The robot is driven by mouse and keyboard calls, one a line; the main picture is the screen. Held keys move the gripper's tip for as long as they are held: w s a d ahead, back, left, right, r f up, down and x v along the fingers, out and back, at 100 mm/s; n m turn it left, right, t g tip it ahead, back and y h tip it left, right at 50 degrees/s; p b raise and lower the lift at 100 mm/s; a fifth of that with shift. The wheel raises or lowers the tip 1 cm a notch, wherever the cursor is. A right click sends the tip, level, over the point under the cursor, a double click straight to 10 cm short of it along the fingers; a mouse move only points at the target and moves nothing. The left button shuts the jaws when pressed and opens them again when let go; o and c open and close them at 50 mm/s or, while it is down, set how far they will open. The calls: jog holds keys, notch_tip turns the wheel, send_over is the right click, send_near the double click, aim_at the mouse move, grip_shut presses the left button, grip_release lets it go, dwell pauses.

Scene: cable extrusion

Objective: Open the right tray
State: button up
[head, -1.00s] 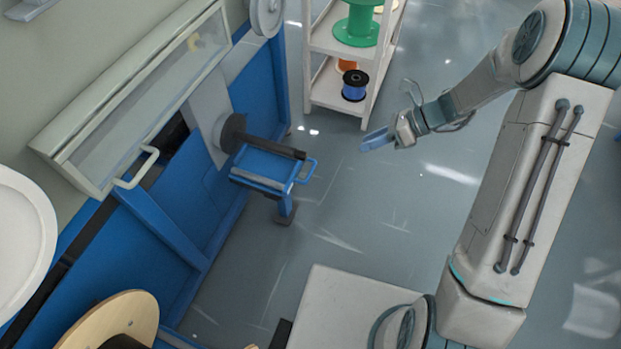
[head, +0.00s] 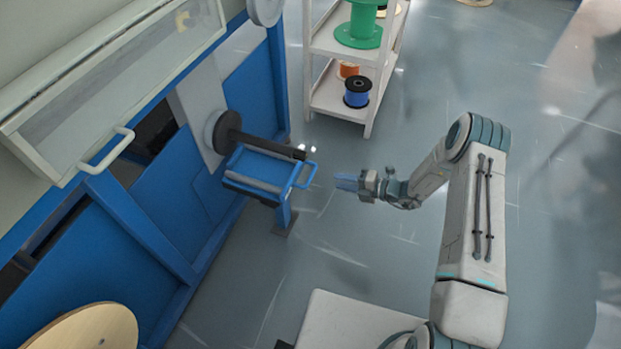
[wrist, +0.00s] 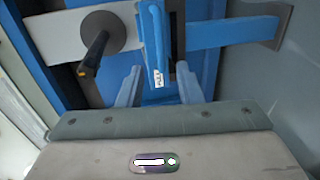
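The blue tray (head: 262,167) sticks out from the blue machine, with a loop-shaped blue handle (head: 306,176) at its right end. My gripper (head: 344,183) is just right of the handle and points left at it, with a small gap between them. In the wrist view, the two blue fingers of my gripper (wrist: 160,74) stand apart and nothing is held between them. The handle (wrist: 155,35) shows ahead, in line with the gap between the fingers. It hides most of the tray in that view.
A black roller (head: 228,132) on the machine sits beside the tray. A clear-windowed cover with a white handle (head: 108,152) is at left. A white shelf (head: 327,102) with spools stands behind. Open floor (head: 330,245) lies in front of the tray.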

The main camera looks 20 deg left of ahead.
aim_at(311, 175)
jog(key=b+x, duration=0.2)
jog(key=x, duration=0.9)
jog(key=shift+s+a+f+b, duration=0.1)
jog(key=shift+a+f+b, duration=0.05)
jog(key=shift+a+b, duration=0.15)
jog(key=shift+d, duration=0.1)
grip_shut()
